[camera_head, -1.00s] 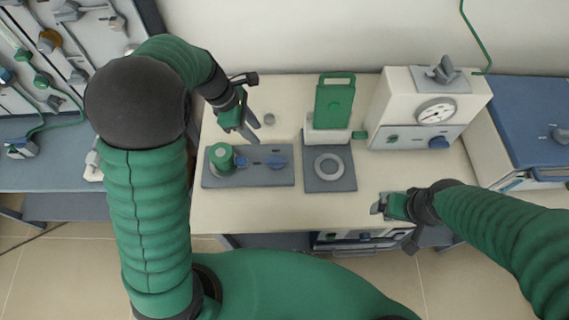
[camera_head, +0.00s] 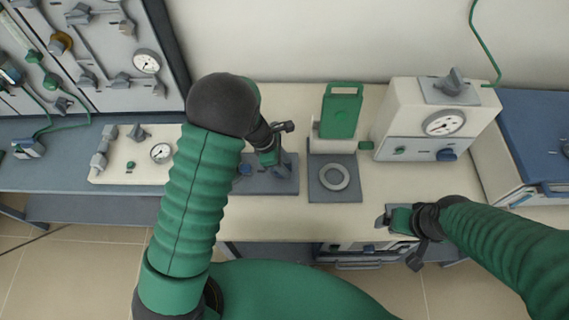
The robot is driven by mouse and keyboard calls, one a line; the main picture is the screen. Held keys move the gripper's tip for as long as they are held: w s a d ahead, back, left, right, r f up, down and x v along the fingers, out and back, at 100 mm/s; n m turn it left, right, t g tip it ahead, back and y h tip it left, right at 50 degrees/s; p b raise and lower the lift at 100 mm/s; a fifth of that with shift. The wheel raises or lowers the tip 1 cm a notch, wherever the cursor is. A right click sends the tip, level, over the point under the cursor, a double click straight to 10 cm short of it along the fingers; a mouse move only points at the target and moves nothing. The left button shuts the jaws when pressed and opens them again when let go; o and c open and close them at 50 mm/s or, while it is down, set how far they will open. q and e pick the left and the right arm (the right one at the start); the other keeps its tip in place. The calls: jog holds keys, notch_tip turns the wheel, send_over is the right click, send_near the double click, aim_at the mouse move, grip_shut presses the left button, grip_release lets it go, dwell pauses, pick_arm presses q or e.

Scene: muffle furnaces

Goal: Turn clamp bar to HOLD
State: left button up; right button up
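The clamp fixture is a dark grey plate (camera_head: 262,188) lying on the cream bench, left of the middle. A blue piece (camera_head: 245,169), which looks like part of the clamp bar, shows just left of my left gripper. My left arm covers the green cylinder end of the fixture. My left gripper (camera_head: 277,178) is low over the right part of the plate, where the bar's blue end is hidden. I cannot tell whether its fingers touch or grip the bar. My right gripper (camera_head: 382,221) is at the bench's front edge, away from the fixture. No HOLD mark is readable.
Right of the fixture are a grey plate with a pale ring (camera_head: 334,177) and a green upright block (camera_head: 340,110). A cream box with a dial (camera_head: 443,123) stands farther right. A gauge panel (camera_head: 130,155) lies left. Bare bench lies in front of the plates.

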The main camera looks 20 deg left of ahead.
pick_arm(q)
jog(key=shift+a, duration=0.2)
pick_arm(e)
jog(key=shift+a, duration=0.25)
pick_arm(q)
jog(key=shift+a, duration=0.1)
jog(key=shift+c, duration=1.4)
grip_shut()
pick_arm(e)
jog(key=shift+r, duration=0.1)
